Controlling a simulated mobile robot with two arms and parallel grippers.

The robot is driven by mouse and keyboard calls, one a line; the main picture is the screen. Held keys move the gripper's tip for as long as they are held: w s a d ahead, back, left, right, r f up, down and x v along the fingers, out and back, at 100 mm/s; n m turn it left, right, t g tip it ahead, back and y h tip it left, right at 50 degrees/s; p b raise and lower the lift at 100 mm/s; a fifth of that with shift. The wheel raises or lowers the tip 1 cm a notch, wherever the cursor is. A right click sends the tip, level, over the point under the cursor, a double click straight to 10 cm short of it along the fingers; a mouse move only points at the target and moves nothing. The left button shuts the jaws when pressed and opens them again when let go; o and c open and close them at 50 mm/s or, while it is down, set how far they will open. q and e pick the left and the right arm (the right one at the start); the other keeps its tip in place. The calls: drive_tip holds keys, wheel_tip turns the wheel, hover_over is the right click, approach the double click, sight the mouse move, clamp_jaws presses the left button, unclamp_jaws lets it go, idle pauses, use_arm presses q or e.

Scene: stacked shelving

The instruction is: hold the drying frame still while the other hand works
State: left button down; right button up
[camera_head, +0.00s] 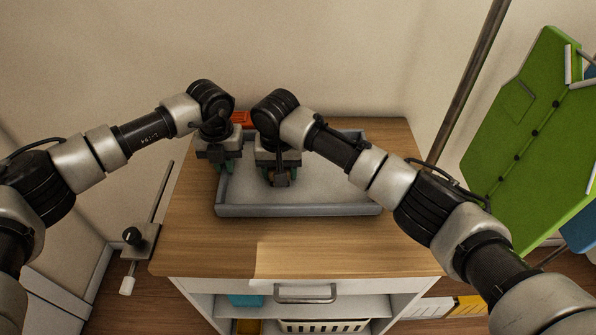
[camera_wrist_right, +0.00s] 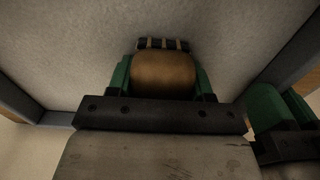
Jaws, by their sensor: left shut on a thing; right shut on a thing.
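The drying frame (camera_head: 300,209) is a shallow grey tray-like frame with a raised rim and a pale speckled inside, lying flat on the wooden cabinet top. Its rim also shows in the right wrist view (camera_wrist_right: 298,72). My left gripper (camera_head: 224,167), with green fingers, is shut at the frame's left rim; the exact contact is hidden. My right gripper (camera_head: 279,178) is shut on a rounded brown block (camera_wrist_right: 163,75) with a dark and tan striped end, over the inside of the frame. I cannot tell whether the block touches the surface.
A red object (camera_head: 242,118) lies behind the grippers, partly hidden. The wooden top (camera_head: 215,245) is clear in front of the frame. A drawer handle (camera_head: 305,293) and a shelf with a basket (camera_head: 323,326) are below. A green panel (camera_head: 520,130) and a pole (camera_head: 468,80) stand at right.

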drive_tip(key=o, duration=0.5)
drive_tip(key=shift+o, duration=0.2)
drive_tip(key=shift+r, duration=0.25)
drive_tip(key=c, duration=0.5)
drive_tip(key=shift+c, duration=0.2)
drive_tip(key=shift+r, duration=0.15)
idle(0.7)
